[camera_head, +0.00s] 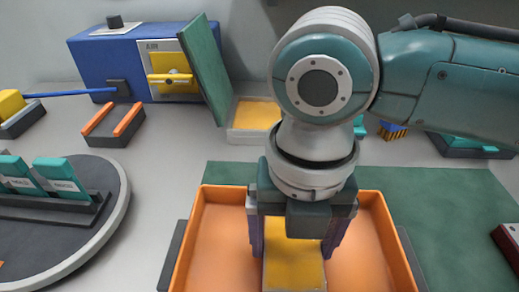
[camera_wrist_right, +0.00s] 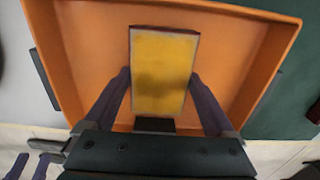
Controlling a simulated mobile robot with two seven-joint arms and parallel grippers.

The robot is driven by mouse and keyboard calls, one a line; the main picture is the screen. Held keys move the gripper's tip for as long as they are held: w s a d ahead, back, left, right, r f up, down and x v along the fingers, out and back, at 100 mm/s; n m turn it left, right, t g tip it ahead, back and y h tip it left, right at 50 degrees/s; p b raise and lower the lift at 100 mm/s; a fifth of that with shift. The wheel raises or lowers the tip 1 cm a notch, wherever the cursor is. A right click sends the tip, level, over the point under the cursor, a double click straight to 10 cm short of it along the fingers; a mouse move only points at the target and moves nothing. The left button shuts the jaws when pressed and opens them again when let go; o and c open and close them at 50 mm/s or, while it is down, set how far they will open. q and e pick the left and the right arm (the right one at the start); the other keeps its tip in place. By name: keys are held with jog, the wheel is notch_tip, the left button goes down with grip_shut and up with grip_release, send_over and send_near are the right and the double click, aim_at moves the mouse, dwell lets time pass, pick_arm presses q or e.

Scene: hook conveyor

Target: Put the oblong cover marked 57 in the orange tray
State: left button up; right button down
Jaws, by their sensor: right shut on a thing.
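The orange tray (camera_head: 208,215) is at the bottom centre of the head view. My right gripper (camera_head: 296,250) points down into it, shut on a yellow-faced oblong cover (camera_head: 295,262). The cover, with grey edges, also shows between the fingertips in the wrist view (camera_wrist_right: 162,72), within the tray's outline (camera_wrist_right: 75,50). I cannot tell whether it touches the tray floor. No number is readable on it. My left gripper (camera_wrist_right: 30,166) shows at the lower left of the wrist view, its two fingers apart, with nothing visible between them.
A round dark turntable (camera_head: 105,215) with teal labelled pieces in a rack stands at the left. Behind are a blue box (camera_head: 120,65) marked AIR, a teal door and a grey tray with a yellow bottom (camera_head: 255,113). A green mat (camera_head: 450,215) lies around the orange tray.

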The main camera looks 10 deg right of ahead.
jog(key=shift+f, duration=0.1)
grip_release()
